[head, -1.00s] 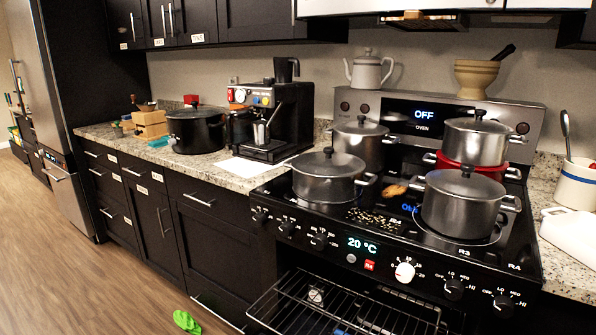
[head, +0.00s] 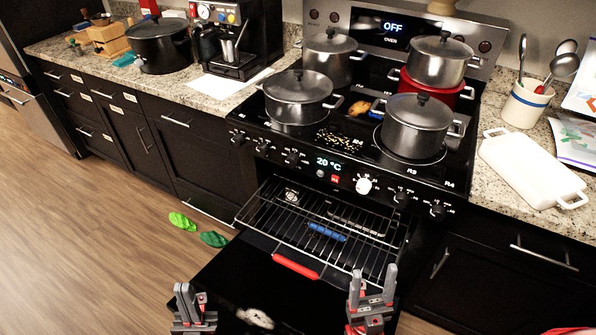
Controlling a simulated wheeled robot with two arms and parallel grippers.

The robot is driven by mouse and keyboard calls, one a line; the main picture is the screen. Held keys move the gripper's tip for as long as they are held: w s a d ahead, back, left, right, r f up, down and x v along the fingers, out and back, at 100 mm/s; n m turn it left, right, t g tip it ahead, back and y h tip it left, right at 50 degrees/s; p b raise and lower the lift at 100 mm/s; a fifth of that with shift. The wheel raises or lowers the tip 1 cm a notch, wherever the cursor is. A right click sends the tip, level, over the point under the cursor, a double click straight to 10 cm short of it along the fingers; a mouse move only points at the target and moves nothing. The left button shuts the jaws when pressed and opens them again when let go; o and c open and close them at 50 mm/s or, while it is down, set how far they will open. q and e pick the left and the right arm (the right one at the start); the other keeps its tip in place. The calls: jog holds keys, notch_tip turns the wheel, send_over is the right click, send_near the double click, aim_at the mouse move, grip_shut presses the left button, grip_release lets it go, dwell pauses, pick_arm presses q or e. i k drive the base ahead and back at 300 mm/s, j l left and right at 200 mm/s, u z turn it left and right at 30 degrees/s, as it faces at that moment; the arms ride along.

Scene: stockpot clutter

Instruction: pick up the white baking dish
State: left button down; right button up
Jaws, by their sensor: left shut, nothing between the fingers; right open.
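The white baking dish (head: 533,170) lies on the granite counter to the right of the stove. Its two handles show, one at the back left and one at the front right, and nothing covers it. My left gripper (head: 189,300) is at the bottom left of the head view, shut and empty, far from the dish. My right gripper (head: 372,290) is at the bottom centre, open and empty, low in front of the oven and well apart from the dish.
The oven door (head: 225,275) hangs open below the pulled-out rack (head: 270,215). Several pots, including one at the front right (head: 416,128), stand on the stove. A utensil crock (head: 524,103) stands behind the dish, with colourful packets (head: 578,140) to its right. Green slippers (head: 183,221) lie on the floor.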

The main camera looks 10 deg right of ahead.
aim_at(542, 181)
jog(key=z, duration=1.55)
jog(key=i+l+u, duration=0.1)
jog(key=l, duration=0.3)
jog(key=i+l+u, duration=0.1)
jog(key=l, duration=0.3)
jog(key=i+l+u, duration=0.1)
jog(key=l, duration=0.3)
jog(key=i, duration=0.1)
